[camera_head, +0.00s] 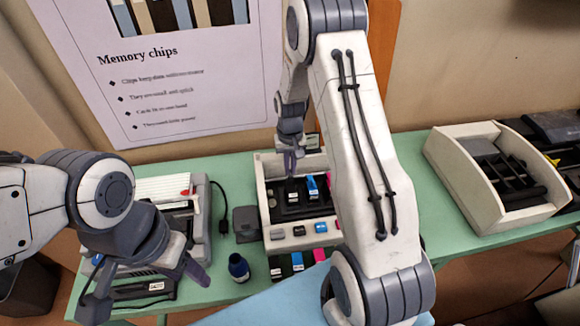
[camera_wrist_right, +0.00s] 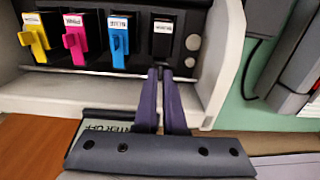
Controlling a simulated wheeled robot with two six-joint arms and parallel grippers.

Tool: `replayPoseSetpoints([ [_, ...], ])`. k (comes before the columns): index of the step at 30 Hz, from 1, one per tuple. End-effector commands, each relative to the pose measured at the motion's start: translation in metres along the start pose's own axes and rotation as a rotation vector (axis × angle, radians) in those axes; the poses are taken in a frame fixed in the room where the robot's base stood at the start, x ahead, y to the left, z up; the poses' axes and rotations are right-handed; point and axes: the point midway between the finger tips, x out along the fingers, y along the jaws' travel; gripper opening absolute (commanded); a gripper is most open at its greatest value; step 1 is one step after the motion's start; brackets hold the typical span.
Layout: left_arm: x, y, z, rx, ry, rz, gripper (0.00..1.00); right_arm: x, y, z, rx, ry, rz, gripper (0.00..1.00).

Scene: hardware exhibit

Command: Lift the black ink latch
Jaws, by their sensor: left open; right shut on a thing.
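The ink printer, a cream housing (camera_head: 264,190) with a dark cartridge bay, stands in the middle of the green table. In the right wrist view its black ink cartridge (camera_wrist_right: 163,30) has a white label and sits at the right end of the row. My right gripper (camera_wrist_right: 162,72) is shut on the black latch at the cartridge's lower front; its fingertips hide most of the latch. In the head view my right gripper (camera_head: 290,162) reaches down over the bay near the black cartridge (camera_head: 293,195). My left gripper (camera_head: 145,288) is open and empty at the lower left.
Blue (camera_wrist_right: 118,38), pink (camera_wrist_right: 76,38) and yellow (camera_wrist_right: 34,38) latches sit beside the black one. A dark blue bottle (camera_head: 238,267) stands in front of the printer. A cream rack (camera_head: 460,190) stands at right. My right forearm hides part of the printer.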

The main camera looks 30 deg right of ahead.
Motion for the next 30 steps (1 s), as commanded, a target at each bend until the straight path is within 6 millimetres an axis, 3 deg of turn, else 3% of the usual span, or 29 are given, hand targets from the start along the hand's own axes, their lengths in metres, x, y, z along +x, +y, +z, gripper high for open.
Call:
replayPoseSetpoints([
  [11,-0.018,0.001,-0.001,-0.001,0.0,0.0,0.5,-0.001,0.0,-0.017,0.002,-0.213,0.0,0.0],
  [30,-0.002,0.0,0.0,0.0,0.0,0.0,0.5,0.004,0.0,-0.033,0.0,-0.485,-0.001,0.0],
])
